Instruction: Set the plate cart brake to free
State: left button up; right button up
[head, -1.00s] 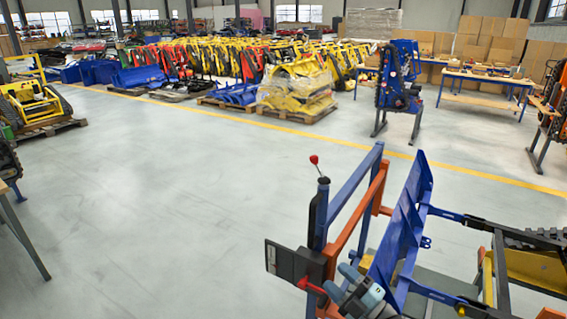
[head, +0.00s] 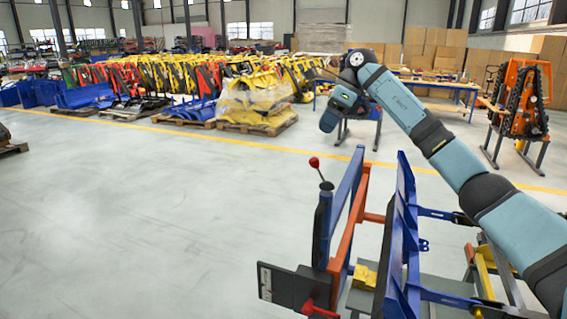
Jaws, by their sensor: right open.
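The plate cart (head: 398,240) stands at the lower right, with tall blue plates and an orange frame. A lever with a red knob (head: 314,162) rises from a dark blue post (head: 322,230) at its near left end, leaning slightly left. Low down, a red handle (head: 318,309) shows by a dark panel (head: 284,284), cut by the bottom edge. I cannot tell which is the brake, or its setting. My left gripper is out of view.
Open grey floor (head: 150,220) lies left of the cart. Behind a yellow floor line stand pallets with a wrapped yellow machine (head: 252,100) and rows of yellow and red parts. An orange tracked unit (head: 520,100) on a stand is at right, near a workbench (head: 440,84).

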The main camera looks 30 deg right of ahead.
aim_at(313, 158)
jog(key=shift+h, duration=0.5)
jog(key=x, duration=0.7)
jog(key=d+p+x, duration=0.1)
jog(key=x, duration=0.2)
jog(key=shift+w+f, duration=0.2)
jog(key=shift+f, duration=0.2)
jog(key=shift+c, duration=0.4)
grip_shut()
